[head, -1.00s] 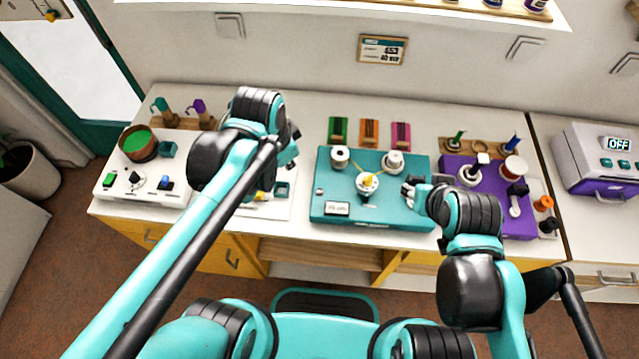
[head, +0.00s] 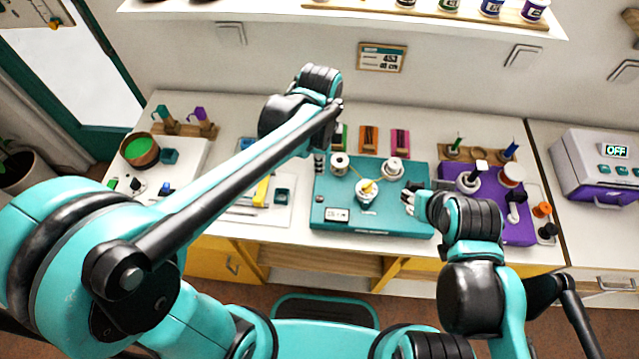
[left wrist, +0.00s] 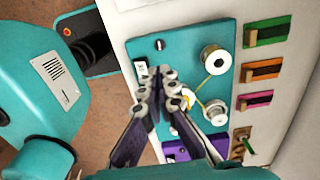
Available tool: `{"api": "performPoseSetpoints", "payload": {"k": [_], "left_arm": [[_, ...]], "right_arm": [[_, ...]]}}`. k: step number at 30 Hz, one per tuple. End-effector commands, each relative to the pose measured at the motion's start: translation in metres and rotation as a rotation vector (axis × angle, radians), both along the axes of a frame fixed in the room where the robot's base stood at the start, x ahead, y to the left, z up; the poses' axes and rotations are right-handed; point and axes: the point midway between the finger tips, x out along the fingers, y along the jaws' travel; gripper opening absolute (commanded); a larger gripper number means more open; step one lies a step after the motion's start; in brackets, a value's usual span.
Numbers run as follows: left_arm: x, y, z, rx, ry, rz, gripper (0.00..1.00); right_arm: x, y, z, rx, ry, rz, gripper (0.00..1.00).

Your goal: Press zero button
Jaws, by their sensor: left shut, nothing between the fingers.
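The teal board (head: 385,222) lies on the workbench and carries two white spools, a central white post with a yellow thread, and a small display (head: 337,214) at its front left. My left gripper (head: 320,167) is over the board's back left corner in the head view, shut and empty. In the left wrist view its fingertips (left wrist: 154,74) overlap the display area; contact cannot be told. My right gripper (head: 408,200) is by the board's right edge; its jaw state is unclear.
A purple board (head: 517,232) with posts and spools stands to the right. Orange and pink holders (head: 368,141) stand behind the teal board. A white tray (head: 280,214) lies to its left, and a grey-purple box (head: 590,155) reading OFF is far right.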

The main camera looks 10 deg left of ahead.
Motion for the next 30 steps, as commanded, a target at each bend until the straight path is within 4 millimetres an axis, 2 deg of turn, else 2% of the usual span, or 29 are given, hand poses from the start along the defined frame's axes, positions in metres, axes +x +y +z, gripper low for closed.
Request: {"api": "performPoseSetpoints", "payload": {"k": [5,12,18,24,30], "left_arm": [[0.0,0.0,-0.027,0.0,0.0,0.001,0.0],[0.0,0.0,-0.081,0.0,-0.001,0.001,0.0],[0.0,0.0,-0.117,0.0,-0.001,0.002,0.0],[0.0,0.0,-0.134,0.0,-0.001,0.002,0.0],[0.0,0.0,-0.137,0.0,-0.001,0.002,0.0]], "right_arm": [[0.0,0.0,-0.012,0.0,0.0,0.0,0.4],[0.0,0.0,-0.033,0.0,0.0,0.0,0.4],[0.0,0.0,-0.049,0.0,0.0,0.0,0.4],[0.0,0.0,-0.056,0.0,0.0,0.0,0.4],[0.0,0.0,-0.057,0.0,0.0,0.0,0.4]]}}
